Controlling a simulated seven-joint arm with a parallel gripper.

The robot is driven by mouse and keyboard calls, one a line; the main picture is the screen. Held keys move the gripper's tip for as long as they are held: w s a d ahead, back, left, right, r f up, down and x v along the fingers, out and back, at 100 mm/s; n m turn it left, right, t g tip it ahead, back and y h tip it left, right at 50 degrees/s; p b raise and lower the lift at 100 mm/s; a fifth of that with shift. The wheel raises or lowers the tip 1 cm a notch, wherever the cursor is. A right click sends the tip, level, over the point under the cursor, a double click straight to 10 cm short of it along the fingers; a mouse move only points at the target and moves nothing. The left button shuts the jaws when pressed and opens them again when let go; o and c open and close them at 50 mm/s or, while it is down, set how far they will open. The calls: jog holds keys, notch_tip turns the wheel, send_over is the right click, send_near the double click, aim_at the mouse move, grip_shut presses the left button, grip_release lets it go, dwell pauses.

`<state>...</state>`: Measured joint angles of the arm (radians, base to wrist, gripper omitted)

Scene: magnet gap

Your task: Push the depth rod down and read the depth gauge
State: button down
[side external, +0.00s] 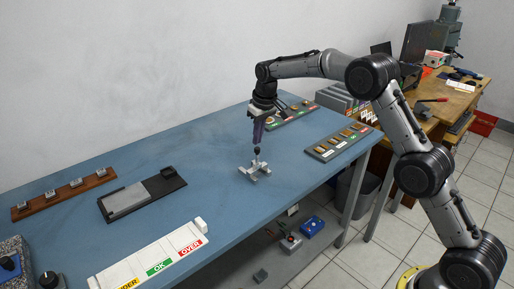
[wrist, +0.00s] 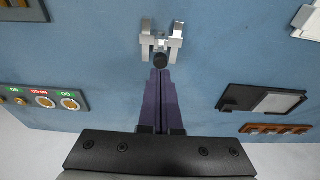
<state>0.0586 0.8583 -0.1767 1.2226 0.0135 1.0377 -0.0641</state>
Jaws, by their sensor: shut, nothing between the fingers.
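A small silver metal piece with several prongs, which looks like the depth gauge (side external: 253,172), sits on the blue table below my gripper. It also shows in the wrist view (wrist: 160,40). A dark round knob, seemingly the top of the depth rod (wrist: 160,61), stands at its near side. My gripper (side external: 257,146) has purple fingers that are shut and empty, pointing down just over the knob. In the wrist view the fingertips (wrist: 160,71) overlap the knob's edge; I cannot tell whether they touch it. No reading is legible.
A white board (side external: 150,262) with OK and OVER labels lies at the front. A black tray with a grey plate (side external: 128,199) and a brown rack (side external: 62,194) are at left. Labelled panels (side external: 341,142) stand at right. The table around the gauge is clear.

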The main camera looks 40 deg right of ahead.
jog(key=shift+f, duration=1.05)
jog(key=shift+r, duration=0.15)
dwell(0.6)
notch_tip(320, 180, up, 9)
dwell(1.0)
